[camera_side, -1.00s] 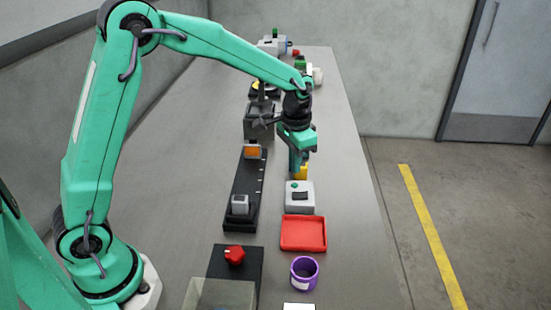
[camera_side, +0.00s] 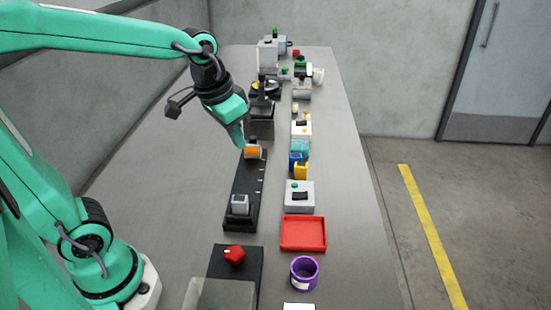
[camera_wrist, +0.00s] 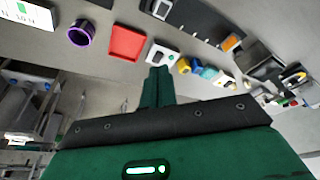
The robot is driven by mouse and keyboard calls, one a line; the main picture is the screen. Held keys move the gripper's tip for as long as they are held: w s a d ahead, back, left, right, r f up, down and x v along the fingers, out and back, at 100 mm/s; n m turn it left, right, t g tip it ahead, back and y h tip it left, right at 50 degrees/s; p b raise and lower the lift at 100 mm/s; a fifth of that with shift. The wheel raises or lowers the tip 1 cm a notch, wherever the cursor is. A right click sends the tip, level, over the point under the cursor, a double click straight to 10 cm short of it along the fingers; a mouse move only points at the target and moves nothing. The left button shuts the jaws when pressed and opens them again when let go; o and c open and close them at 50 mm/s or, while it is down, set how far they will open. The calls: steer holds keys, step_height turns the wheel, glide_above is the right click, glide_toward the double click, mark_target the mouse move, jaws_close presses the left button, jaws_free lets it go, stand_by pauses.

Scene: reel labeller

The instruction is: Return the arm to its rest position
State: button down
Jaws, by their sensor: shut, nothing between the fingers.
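My gripper (camera_side: 242,143) is shut and empty in the side view. It is tilted and appears in front of the far end of the black rail, close to the orange block (camera_side: 254,150) in the picture. I cannot tell how high it is above it. In the wrist view my gripper (camera_wrist: 160,72) shows as green fingers closed together, with nothing between them.
The black rail (camera_side: 244,188) carries a grey block (camera_side: 240,205). A red tray (camera_side: 303,233), a purple cup (camera_side: 304,272), a grey button box (camera_side: 300,197) and a red knob (camera_side: 234,255) stand nearer. Several devices line the far table. The left side of the table (camera_side: 170,180) is clear.

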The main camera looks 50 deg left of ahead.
steer(key=s+a+n+t, duration=0.1)
steer(key=s+t, duration=0.1)
steer(key=s, duration=0.7)
steer(key=shift+s, duration=0.4)
